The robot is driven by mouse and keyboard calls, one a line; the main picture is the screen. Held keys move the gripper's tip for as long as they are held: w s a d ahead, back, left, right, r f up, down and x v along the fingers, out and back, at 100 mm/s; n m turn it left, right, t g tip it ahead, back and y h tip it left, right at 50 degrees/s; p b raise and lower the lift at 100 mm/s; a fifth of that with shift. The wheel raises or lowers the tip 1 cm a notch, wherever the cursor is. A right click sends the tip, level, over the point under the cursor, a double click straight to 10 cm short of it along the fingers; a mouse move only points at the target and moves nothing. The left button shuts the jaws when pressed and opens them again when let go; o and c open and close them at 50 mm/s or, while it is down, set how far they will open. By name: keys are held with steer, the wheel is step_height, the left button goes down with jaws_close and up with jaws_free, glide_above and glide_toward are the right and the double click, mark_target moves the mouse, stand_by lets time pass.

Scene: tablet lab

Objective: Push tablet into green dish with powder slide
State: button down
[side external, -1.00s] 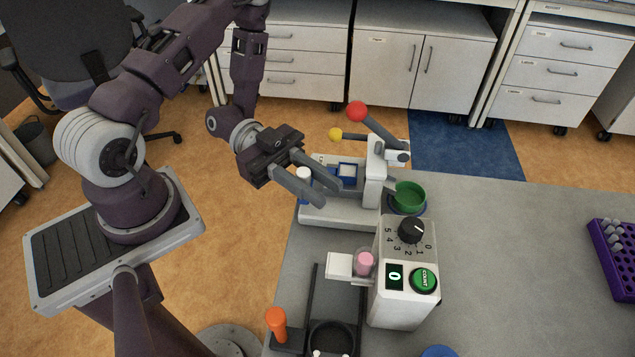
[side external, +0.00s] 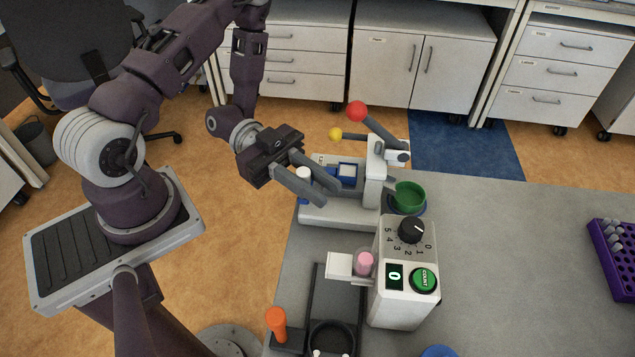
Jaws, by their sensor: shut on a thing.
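The white tablet press (side external: 340,214) stands on the bench with a red-knobbed lever (side external: 357,111) and a yellow-knobbed lever (side external: 336,134). The green dish (side external: 410,196) sits at the right of the press, by its chute. The powder slide (side external: 347,171), blue with a pale inside, lies on the press left of its column. A white knob (side external: 304,173) stands at the slide's left end. My gripper (side external: 318,197) is shut on this knob, one finger on each side, partly hiding the slide. I cannot make out a tablet.
A white counter (side external: 396,310) with a black dial and green button stands in front of the press, a pink-filled cup (side external: 365,263) beside it. An orange handle (side external: 277,322) is at the front left. A purple rack (side external: 612,260) is far right. The right of the bench is mostly clear.

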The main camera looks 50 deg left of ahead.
stand_by(0.5)
steer(key=shift+w+d, duration=1.7)
steer(key=shift+w, duration=0.1)
steer(key=c, duration=1.3)
jaws_free()
steer(key=shift+o, duration=0.2)
steer(key=shift+s+a, duration=0.25)
steer(key=shift+a, duration=0.9)
steer(key=shift+s+a, duration=0.25)
steer(key=shift+a, duration=0.9)
steer(key=shift+s+a, duration=0.25)
steer(key=shift+a, duration=0.9)
